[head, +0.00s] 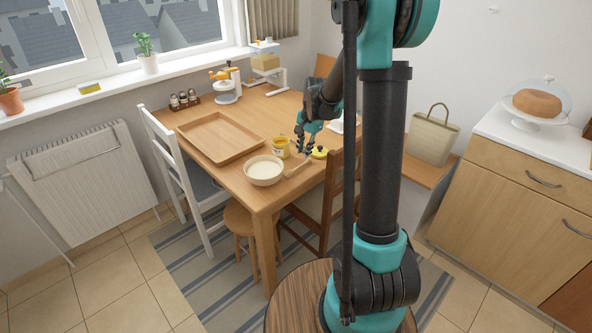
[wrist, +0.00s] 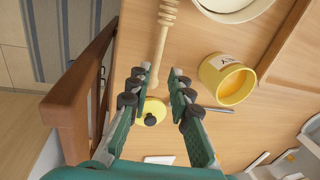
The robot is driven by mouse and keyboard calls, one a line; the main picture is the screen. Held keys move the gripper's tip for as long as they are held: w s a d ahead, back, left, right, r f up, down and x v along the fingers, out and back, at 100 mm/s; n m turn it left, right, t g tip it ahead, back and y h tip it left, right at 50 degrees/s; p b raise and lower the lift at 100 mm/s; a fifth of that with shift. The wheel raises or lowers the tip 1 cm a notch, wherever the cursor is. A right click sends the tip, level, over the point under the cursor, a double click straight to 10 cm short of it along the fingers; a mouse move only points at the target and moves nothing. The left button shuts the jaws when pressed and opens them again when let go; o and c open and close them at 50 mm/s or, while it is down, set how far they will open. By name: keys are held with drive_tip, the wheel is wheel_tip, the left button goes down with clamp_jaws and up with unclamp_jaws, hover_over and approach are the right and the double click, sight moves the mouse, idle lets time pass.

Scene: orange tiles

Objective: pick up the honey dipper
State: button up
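The honey dipper (wrist: 161,38) is pale wood and lies on the table, its ridged head toward the top of the wrist view and its handle pointing down the picture. It also shows in the head view (head: 297,168), beside the bowl. My gripper (wrist: 158,77) is open, with one finger on each side of the handle's lower end in the wrist view. Nothing is held. I cannot tell how far the fingertips are above the handle. In the head view my gripper (head: 306,144) is over the table's near right edge.
A yellow pot (wrist: 227,80) stands right of the dipper, and its yellow lid (wrist: 152,111) with a dark knob lies under my gripper. A cream bowl (head: 264,171) and wooden tray (head: 220,157) are close by. A brown chair (wrist: 78,110) stands at the table edge.

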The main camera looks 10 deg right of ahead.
sight(303, 165)
drive_tip(key=shift+w+a+f, duration=0.1)
drive_tip(key=shift+w+f, duration=0.15)
drive_tip(key=shift+f, duration=1.35)
drive_tip(key=shift+w+f, duration=0.2)
drive_tip(key=shift+f, duration=1.4)
clamp_jaws()
